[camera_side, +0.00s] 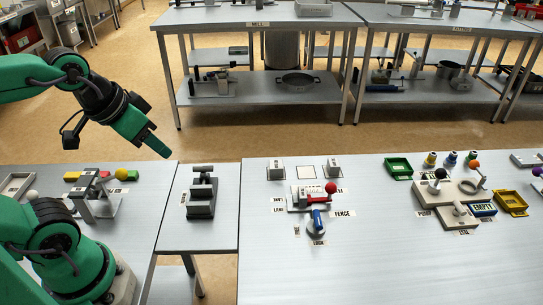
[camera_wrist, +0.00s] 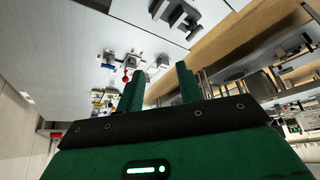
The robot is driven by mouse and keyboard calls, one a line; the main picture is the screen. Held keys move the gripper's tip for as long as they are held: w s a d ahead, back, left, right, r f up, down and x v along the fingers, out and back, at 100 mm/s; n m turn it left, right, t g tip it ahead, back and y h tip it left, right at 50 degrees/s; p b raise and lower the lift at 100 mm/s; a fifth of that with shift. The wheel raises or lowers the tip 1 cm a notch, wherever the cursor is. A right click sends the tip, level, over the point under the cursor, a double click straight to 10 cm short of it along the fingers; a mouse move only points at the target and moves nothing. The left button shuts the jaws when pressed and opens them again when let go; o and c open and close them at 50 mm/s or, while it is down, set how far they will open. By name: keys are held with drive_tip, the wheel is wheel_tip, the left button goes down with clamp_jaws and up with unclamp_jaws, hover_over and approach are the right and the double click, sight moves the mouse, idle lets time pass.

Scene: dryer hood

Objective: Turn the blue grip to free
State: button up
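The blue grip (camera_side: 317,218) stands on a small round base at the front of a fixture on the right-hand table. The blue grip also shows small in the wrist view (camera_wrist: 108,67), left of the red ball. My gripper (camera_side: 163,151) is in the air to the left, far from the grip. Its two fingers (camera_wrist: 161,85) are apart with nothing between them.
A dark clamp-like device (camera_side: 202,193) sits on the narrow table between. Two grey blocks stand behind the fixture. Right of it are a green tray (camera_side: 398,168), another fixture with ball knobs, and a yellow tray (camera_side: 511,203).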

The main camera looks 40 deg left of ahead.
drive_tip(key=shift+o, duration=0.2)
drive_tip(key=shift+w+r, duration=0.1)
drive_tip(key=n+g+y, duration=0.1)
drive_tip(key=n+g, duration=0.6)
drive_tip(key=n, duration=0.2)
hover_over(319, 218)
drive_tip(key=w, duration=0.1)
wheel_tip(319, 218, down, 13)
drive_tip(key=shift+w+d+f+g, duration=0.2)
drive_tip(key=shift+d+f+g, duration=0.1)
drive_tip(key=shift+d+f, duration=0.25)
drive_tip(key=shift+s+a+f, duration=0.2)
drive_tip(key=shift+f, duration=1.05)
drive_tip(key=shift+s+a+f, duration=0.15)
drive_tip(key=shift+f, duration=1.1)
drive_tip(key=shift+s+a+f, duration=0.2)
drive_tip(key=shift+f, duration=1.05)
